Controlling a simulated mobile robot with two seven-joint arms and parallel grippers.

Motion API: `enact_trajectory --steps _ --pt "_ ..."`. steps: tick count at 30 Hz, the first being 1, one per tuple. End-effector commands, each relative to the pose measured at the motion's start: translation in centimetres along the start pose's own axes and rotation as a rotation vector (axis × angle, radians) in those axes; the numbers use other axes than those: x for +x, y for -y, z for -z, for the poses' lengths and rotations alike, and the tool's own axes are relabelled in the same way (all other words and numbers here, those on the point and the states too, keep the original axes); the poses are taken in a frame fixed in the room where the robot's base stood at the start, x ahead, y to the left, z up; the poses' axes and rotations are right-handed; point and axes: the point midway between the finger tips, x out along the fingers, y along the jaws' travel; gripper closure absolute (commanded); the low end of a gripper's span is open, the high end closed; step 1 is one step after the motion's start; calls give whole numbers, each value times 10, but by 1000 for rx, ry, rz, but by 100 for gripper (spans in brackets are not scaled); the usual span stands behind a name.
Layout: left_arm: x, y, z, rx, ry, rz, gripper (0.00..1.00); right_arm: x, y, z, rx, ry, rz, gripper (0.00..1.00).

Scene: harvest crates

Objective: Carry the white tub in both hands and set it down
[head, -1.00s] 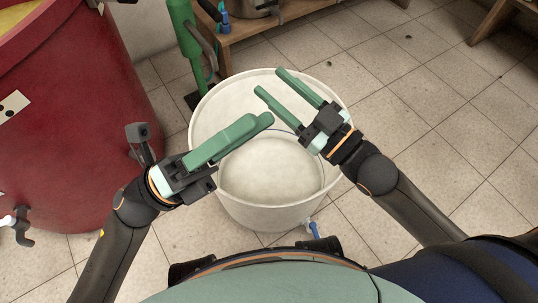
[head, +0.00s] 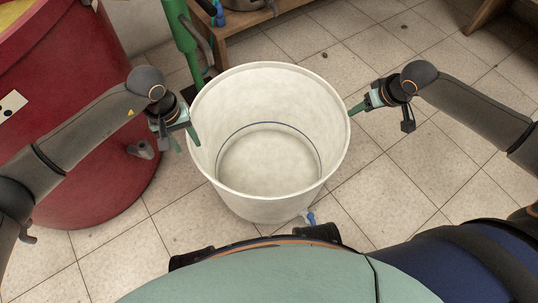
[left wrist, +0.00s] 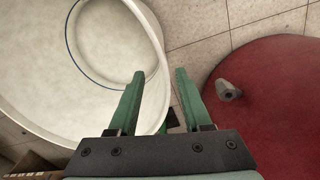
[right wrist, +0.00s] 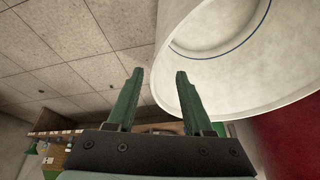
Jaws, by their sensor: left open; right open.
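The white tub (head: 268,210) stands upright on the tiled floor, open at the top and empty inside, with a dark ring line low on its inner wall. My left gripper (head: 186,141) is open at the tub's left rim. In the left wrist view the rim (left wrist: 158,60) passes between its fingers (left wrist: 154,72), one over the tub and one outside. My right gripper (head: 356,108) is open at the right rim. In the right wrist view one finger overlaps the tub wall (right wrist: 205,85) and the other is outside (right wrist: 155,72); contact cannot be told.
A large red vat (head: 75,130) stands close on the left, behind my left arm, with a grey tap (head: 143,149). A green post (head: 184,45) and a wooden bench (head: 255,30) are behind the tub. A blue-handled tap (head: 311,218) is at the tub's front. Floor at right is clear.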

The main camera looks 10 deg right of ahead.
Motion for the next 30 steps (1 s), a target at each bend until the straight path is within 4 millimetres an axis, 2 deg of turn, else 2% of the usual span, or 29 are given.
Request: enact_trajectory --steps 7,11,24,30 --pt "2 -1 -1 -2 2 -5 51 2 1 0 -2 -2 2 49" --pt "11 -2 -1 -3 5 -6 51 11 2 0 -2 -2 3 49" --pt "86 -3 -2 -4 6 -8 51 86 2 1 -2 -2 3 49" --pt "111 -3 -2 -5 5 -8 51 111 2 1 -2 -3 3 49"
